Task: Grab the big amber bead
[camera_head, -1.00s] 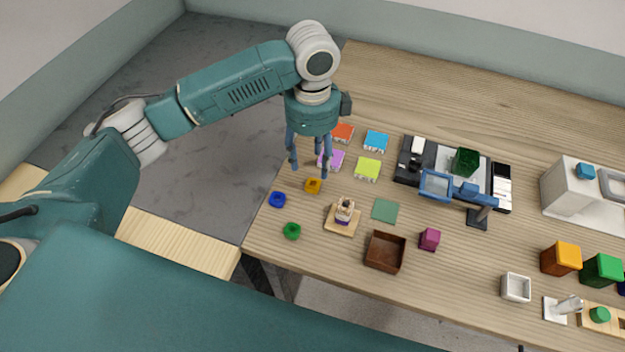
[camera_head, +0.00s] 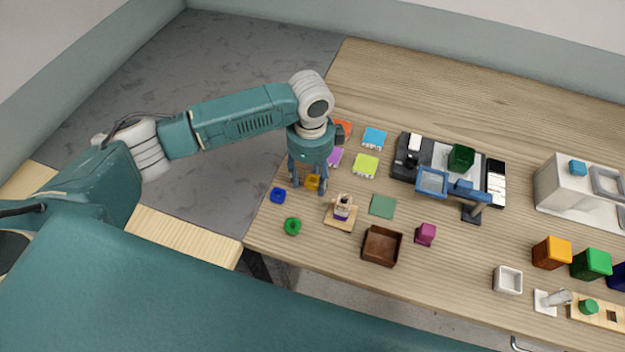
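The amber bead (camera_head: 312,182) lies on the table near its left edge, a small yellow-orange block with a hole. My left gripper (camera_head: 308,186) points down over it, with its two blue-grey fingers apart, one on each side of the bead. The fingers look open; I cannot tell whether they touch the bead. A blue bead (camera_head: 278,195) and a green bead (camera_head: 292,226) lie nearby, to the left and below. My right gripper is not in view.
A small figure on a wooden stand (camera_head: 341,213), a brown box (camera_head: 382,246) and a green square (camera_head: 383,206) lie right of the bead. Coloured tiles, including a lime one (camera_head: 365,165), lie behind. A blue magnifier stand (camera_head: 433,182) is further right.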

